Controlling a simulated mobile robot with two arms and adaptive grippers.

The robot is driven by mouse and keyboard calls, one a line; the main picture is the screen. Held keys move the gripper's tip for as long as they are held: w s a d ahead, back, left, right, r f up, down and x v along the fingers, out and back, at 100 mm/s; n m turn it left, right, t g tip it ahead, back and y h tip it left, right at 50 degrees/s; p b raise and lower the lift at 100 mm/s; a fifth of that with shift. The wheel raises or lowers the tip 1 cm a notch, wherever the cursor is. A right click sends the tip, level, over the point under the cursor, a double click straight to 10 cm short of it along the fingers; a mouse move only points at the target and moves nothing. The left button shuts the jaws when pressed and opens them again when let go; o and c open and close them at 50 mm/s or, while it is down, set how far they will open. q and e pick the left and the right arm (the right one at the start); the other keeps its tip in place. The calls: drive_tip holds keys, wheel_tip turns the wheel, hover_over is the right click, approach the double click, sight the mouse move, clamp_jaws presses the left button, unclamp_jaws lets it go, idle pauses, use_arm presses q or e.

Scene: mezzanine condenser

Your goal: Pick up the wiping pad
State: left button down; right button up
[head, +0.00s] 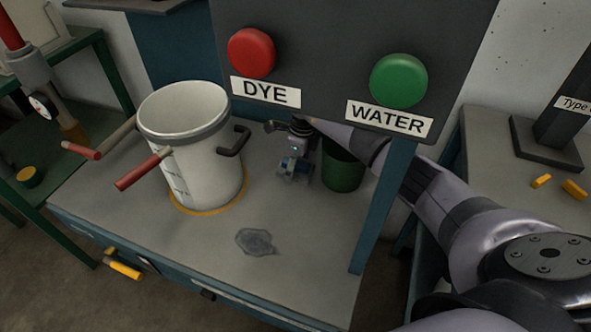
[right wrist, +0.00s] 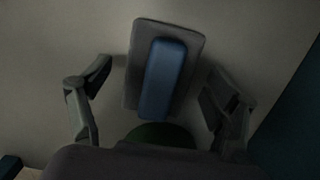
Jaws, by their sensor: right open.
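The wiping pad (right wrist: 133,85) is a grey, roughly rectangular slab with a raised blue handle (right wrist: 166,80) along its middle. In the right wrist view it lies between the two spread fingers of my right gripper (right wrist: 157,78), with a gap on each side. In the head view my right gripper (head: 299,150) reaches down behind the sign panel, over the back of the bench. A small blue patch under it seems to be the pad's handle, but most of the pad is hidden there. My left gripper does not show.
A white bucket (head: 200,170) with red-handled levers stands on the bench (head: 120,190), left of my gripper. A dark green container (head: 342,168) stands close on the right. A grey wet-looking patch (head: 257,242) lies in front. Above hangs a panel (head: 330,60) with red and green buttons; a blue post (head: 383,205) is at right.

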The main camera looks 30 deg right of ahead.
drive_tip(key=shift+f, duration=0.1)
drive_tip(key=c, duration=1.2)
